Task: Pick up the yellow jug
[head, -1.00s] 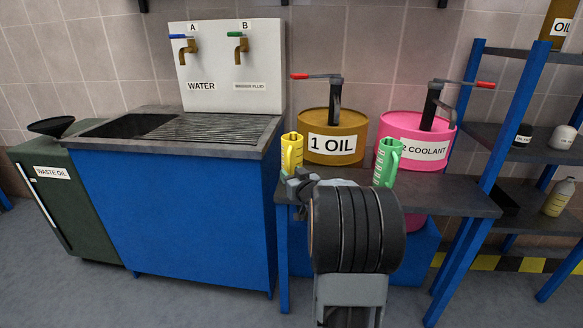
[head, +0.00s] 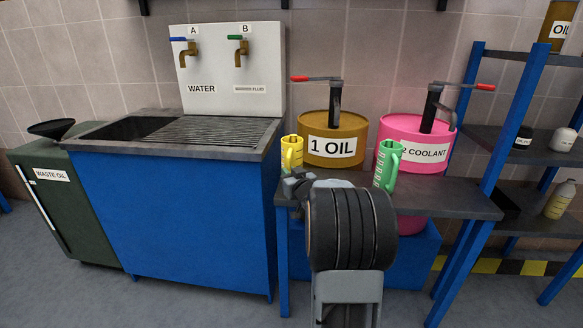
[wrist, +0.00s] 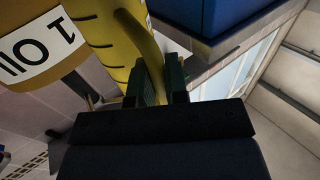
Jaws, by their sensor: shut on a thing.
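The yellow jug (head: 291,153) stands upright at the left end of the grey bench, in front of the oil drum. In the wrist view the jug (wrist: 112,38) is close up, its handle running down between the two fingers. My gripper (wrist: 163,80) is shut on that handle. In the head view my gripper (head: 292,184) is just below and in front of the jug, partly hidden by my own wrist. I cannot tell whether the jug's base touches the bench.
A green jug (head: 387,165) stands to the right on the bench (head: 450,203). Behind are the brown oil drum (head: 333,139) and pink coolant drum (head: 414,152), each with a crank. The blue sink cabinet (head: 180,220) is close on the left. A blue-framed shelf (head: 480,130) is at right.

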